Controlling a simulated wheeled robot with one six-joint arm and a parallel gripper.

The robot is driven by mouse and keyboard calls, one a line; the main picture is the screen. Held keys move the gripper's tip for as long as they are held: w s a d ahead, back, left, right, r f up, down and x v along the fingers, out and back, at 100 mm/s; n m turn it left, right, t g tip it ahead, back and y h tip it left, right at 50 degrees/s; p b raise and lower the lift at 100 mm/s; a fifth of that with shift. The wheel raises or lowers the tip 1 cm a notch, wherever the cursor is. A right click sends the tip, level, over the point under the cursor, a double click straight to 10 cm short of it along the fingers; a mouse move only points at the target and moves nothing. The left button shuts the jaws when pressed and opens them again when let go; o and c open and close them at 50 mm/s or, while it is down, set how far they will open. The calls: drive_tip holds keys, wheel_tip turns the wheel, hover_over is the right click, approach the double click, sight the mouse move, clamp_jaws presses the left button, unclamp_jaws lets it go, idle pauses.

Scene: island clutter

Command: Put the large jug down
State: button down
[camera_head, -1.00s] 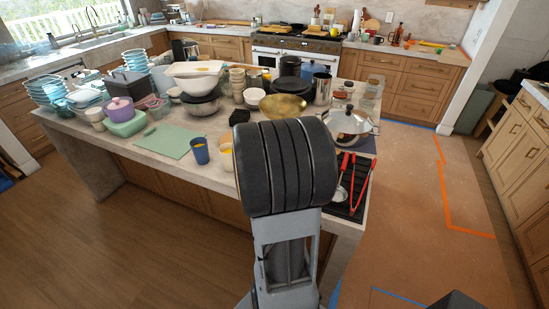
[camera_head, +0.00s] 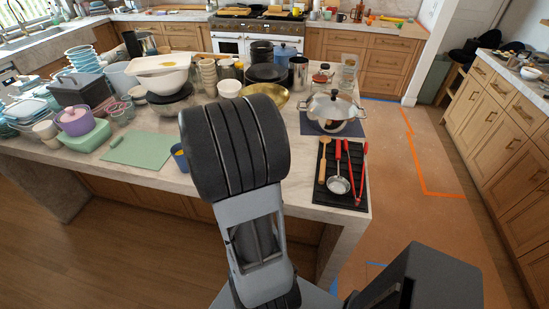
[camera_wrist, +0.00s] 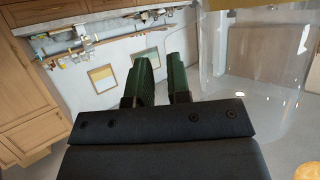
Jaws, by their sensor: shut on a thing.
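A large clear jug (camera_wrist: 262,62) shows as a see-through curved wall on the right of the wrist view. My gripper (camera_wrist: 164,76), with dark green fingers, has its two fingers close together beside the jug. It is shut on the jug, most likely at its handle, but the exact contact is hard to see. In the head view my arm hides the gripper, and I cannot make out the jug. The stone-topped island (camera_head: 335,213) stands in front of me.
A black mat (camera_head: 345,193) with utensils lies at the island's right front corner, below a lidded steel pot (camera_head: 325,120). A green board (camera_head: 138,150) and a blue cup (camera_head: 180,160) are left of my arm. Bowls crowd the back. Bare countertop shows along the front edge.

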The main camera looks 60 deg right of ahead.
drive_tip(key=shift+a+f+b, duration=0.1)
drive_tip(key=shift+f+b, duration=0.1)
drive_tip(key=shift+b, duration=0.8)
wheel_tip(320, 180, down, 7)
drive_tip(key=b, duration=1)
drive_tip(key=shift+f, duration=0.15)
drive_tip(key=shift+b, duration=2.5)
idle(0.4)
drive_tip(key=shift+f+b, duration=0.8)
drive_tip(key=shift+b, duration=0.3)
idle(1.3)
